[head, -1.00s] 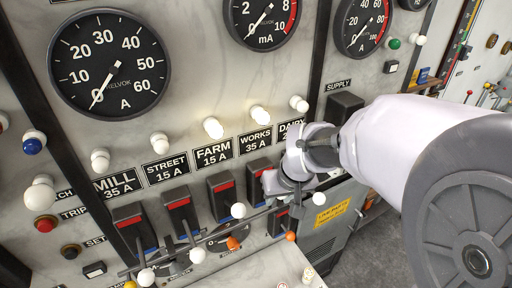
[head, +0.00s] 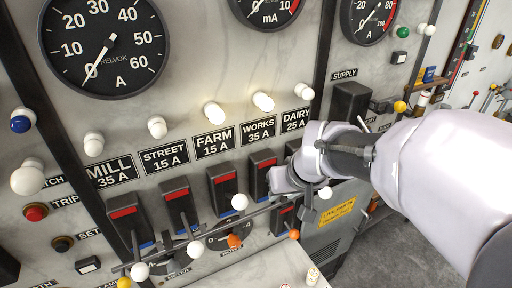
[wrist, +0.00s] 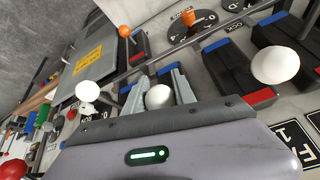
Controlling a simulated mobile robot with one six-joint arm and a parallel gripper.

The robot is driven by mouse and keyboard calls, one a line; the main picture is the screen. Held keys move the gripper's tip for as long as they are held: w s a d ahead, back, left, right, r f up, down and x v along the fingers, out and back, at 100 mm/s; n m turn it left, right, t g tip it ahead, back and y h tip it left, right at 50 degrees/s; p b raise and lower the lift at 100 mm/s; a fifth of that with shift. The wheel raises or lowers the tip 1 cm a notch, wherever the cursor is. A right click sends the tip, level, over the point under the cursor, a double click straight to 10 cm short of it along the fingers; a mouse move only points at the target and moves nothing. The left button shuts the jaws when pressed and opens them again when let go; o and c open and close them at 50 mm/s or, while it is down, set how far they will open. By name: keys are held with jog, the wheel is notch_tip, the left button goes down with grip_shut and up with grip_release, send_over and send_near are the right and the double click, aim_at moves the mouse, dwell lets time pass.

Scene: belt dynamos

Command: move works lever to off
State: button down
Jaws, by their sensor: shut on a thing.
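The works lever's switch block (head: 262,180) stands under the label "WORKS 35 A" (head: 258,130), with a red strip showing at its top. My gripper (head: 285,182) is in front of its lower part and hides the works lever's knob in the head view. In the wrist view my gripper (wrist: 158,94) is shut on the works lever, with its white knob (wrist: 158,97) between the two grey fingers. I cannot tell the lever's exact angle.
The farm lever's white knob (head: 239,202) is close on the left, the dairy lever's white knob (head: 325,193) close on the right. A long rail (head: 212,232) runs below the switches. An orange knob (head: 294,234) is near. A grey cabinet (head: 330,232) stands at lower right.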

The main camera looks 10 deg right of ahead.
jog(key=f+t+b, duration=0.1)
jog(key=b, duration=0.5)
jog(key=f+t+b, duration=0.1)
jog(key=f+b, duration=0.1)
jog(key=b, duration=0.5)
jog(key=f+t+y+b, duration=0.1)
jog(key=t+b, duration=0.1)
jog(key=b, duration=0.4)
jog(key=shift+s+f, duration=0.3)
jog(key=shift+f, duration=0.05)
jog(key=shift+b, duration=0.45)
jog(key=c, duration=1.4)
grip_release()
jog(key=shift+c, duration=0.2)
jog(key=o, duration=0.4)
jog(key=shift+w+f, duration=0.1)
jog(key=shift+w, duration=0.1)
jog(key=shift+s, duration=0.15)
